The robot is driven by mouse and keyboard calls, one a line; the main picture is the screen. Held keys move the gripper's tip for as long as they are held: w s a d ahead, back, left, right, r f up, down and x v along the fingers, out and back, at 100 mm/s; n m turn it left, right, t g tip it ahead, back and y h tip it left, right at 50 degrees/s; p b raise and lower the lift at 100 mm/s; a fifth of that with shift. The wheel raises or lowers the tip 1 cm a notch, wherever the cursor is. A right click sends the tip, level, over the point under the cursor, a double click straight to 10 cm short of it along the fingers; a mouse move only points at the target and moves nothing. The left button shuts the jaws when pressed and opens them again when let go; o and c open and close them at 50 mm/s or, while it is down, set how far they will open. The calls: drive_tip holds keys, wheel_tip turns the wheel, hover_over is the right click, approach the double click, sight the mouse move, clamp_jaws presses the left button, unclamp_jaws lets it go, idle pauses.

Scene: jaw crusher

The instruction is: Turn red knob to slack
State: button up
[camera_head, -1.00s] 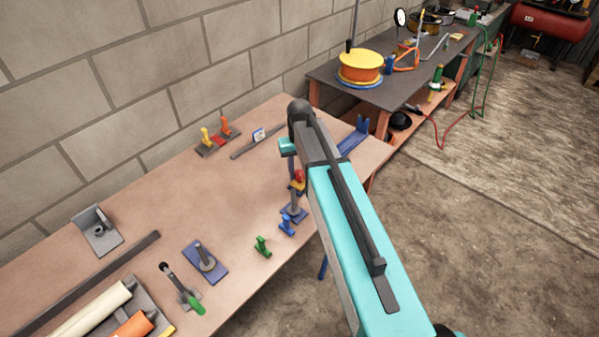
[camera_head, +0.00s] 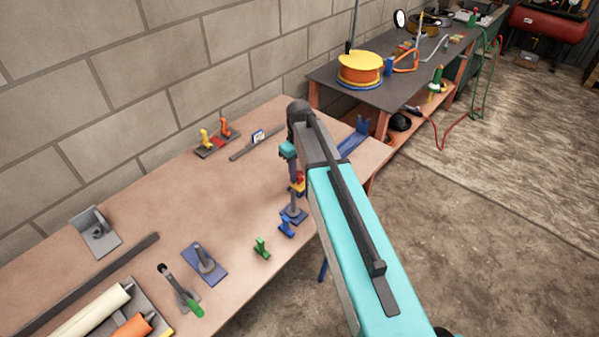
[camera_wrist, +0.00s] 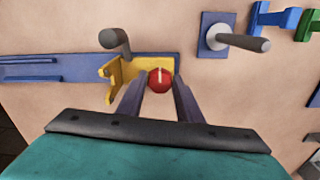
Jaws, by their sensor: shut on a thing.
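The red knob (camera_wrist: 160,81) is a round red piece with a pale line on its face, in the wrist view. It sits beside a yellow bracket (camera_wrist: 128,74) on a blue plate. My gripper (camera_wrist: 160,88) has its two dark fingers on either side of the knob and is shut on it. In the head view the red knob (camera_head: 300,177) shows small beside my arm, above the table. The gripper is mostly hidden behind my arm there.
A grey crank handle (camera_wrist: 116,40) stands close to the left of the knob. A grey post on a blue plate (camera_wrist: 214,30) is at the right. In the head view a green clip (camera_head: 261,248) and a blue clip (camera_head: 287,226) stand on the wooden table (camera_head: 170,215).

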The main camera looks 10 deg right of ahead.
sight(299, 174)
drive_tip(key=o, duration=1)
drive_tip(key=shift+o, duration=0.2)
drive_tip(key=shift+r, duration=0.1)
wheel_tip(299, 174, up, 14)
drive_tip(key=b, duration=0.2)
drive_tip(key=shift+b, duration=0.4)
drive_tip(key=shift+f, duration=0.2)
